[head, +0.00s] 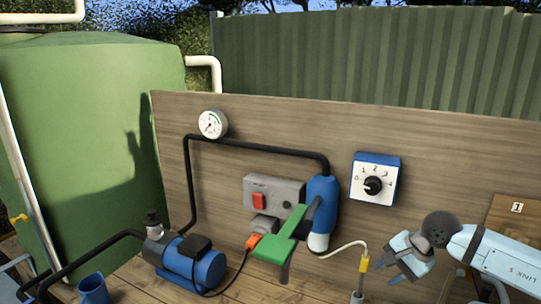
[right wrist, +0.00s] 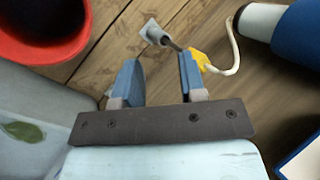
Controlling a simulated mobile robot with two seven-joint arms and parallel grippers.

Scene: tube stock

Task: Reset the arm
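My right gripper (head: 393,257) is at the lower right in the head view, in front of the wooden panel. In the right wrist view its two blue fingers (right wrist: 160,82) stand apart with nothing gripped between them. A yellow fitting (head: 364,264) on a white cord is left of the gripper; it shows just beyond the right-hand finger in the right wrist view (right wrist: 205,62). A grey stand with a thin rod (right wrist: 153,32) lies beyond the fingertips. A pale blue-grey part at the lower left edge of the head view may be my left arm; its fingers are not clear.
The wooden panel (head: 240,130) carries a gauge (head: 212,124), a dial box (head: 375,180), a switch box (head: 262,197) and a blue filter (head: 322,200). A green lever (head: 287,239) juts forward. A blue pump (head: 185,265) and blue cup (head: 93,288) stand left; a red container (right wrist: 80,52) shows in the wrist view.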

